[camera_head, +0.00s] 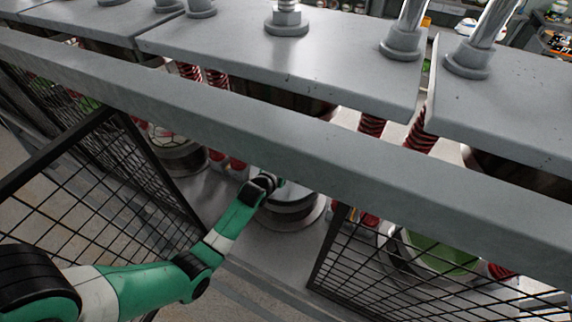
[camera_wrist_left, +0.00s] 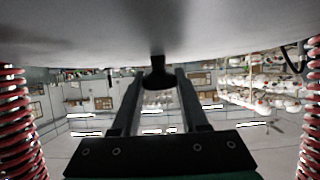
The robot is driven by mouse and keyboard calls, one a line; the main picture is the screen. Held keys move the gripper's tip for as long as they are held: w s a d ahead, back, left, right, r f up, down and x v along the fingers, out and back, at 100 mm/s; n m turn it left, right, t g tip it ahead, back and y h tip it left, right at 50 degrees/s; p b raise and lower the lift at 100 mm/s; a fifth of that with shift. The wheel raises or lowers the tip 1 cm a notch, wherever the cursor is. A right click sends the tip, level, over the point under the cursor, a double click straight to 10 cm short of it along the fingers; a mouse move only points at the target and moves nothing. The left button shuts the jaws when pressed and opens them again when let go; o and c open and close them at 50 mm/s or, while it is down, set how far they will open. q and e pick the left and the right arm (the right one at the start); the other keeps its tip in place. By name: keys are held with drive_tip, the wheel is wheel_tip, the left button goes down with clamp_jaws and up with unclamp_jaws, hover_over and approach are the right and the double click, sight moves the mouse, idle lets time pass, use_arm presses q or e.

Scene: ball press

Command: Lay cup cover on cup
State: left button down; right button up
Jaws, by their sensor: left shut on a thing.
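My left gripper (camera_head: 277,182) reaches between the mesh guards into the middle press bay. In the left wrist view my left gripper (camera_wrist_left: 158,78) is shut on a dark knob (camera_wrist_left: 158,72), which joins a broad grey surface (camera_wrist_left: 160,30) that looks like the cup cover. In the head view a round metal cup (camera_head: 291,212) stands on the bay floor just beyond and below my gripper. My right gripper is not in view.
A long grey beam (camera_head: 300,130) crosses above the bay. Mesh guards (camera_head: 400,265) flank the opening. Red springs (camera_wrist_left: 18,125) stand either side of my gripper.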

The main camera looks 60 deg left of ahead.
use_arm(q)
drive_tip(key=shift+f+b, duration=0.95)
idle(0.6)
drive_tip(key=shift+c, duration=2.1)
unclamp_jaws()
drive_tip(key=shift+o, duration=0.4)
drive_tip(key=shift+f, duration=0.1)
drive_tip(key=p+v, duration=0.2)
drive_tip(key=v, duration=0.9)
drive_tip(key=shift+s+d+r, duration=0.15)
drive_tip(key=shift+s+r, duration=0.05)
drive_tip(key=shift+r, duration=0.05)
